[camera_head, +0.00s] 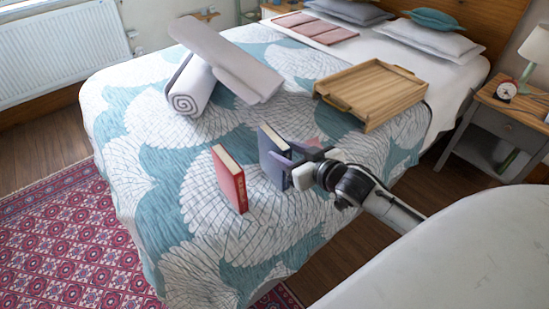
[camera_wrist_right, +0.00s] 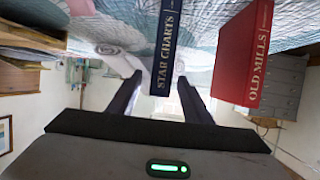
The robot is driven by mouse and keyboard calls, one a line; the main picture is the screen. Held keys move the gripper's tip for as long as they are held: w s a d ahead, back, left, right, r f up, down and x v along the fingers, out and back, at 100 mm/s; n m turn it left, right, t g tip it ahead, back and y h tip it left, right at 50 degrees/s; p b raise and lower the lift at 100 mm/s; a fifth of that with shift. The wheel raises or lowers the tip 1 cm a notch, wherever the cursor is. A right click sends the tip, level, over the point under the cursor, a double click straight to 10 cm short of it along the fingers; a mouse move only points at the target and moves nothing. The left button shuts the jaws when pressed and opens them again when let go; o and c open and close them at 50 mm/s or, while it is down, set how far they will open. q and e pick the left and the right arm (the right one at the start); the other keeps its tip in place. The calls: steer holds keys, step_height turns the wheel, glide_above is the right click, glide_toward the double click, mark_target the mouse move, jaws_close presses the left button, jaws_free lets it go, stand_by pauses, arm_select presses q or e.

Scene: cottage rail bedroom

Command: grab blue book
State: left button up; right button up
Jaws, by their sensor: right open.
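The blue book (camera_head: 271,158), titled "STAR CHARTS", stands upright on the bed. In the right wrist view the blue book (camera_wrist_right: 166,45) shows its spine between the two fingers. My right gripper (camera_head: 291,158) is open at the right side of the book, and its fingers hide part of it. In the wrist view the open fingers (camera_wrist_right: 158,84) lie one on each side of the spine's line. I cannot tell whether they touch the book. My left gripper is not in view.
A red book (camera_head: 230,180), "OLD MILLS", stands upright just left of the blue one. A wooden tray (camera_head: 372,93) lies behind to the right. The front left of the bed is clear.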

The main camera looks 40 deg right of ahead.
mark_target(274, 145)
steer(key=shift+x, duration=3.15)
steer(key=shift+r, duration=0.2)
steer(key=shift+c, duration=0.2)
jaws_close()
steer(key=shift+w+r, duration=0.1)
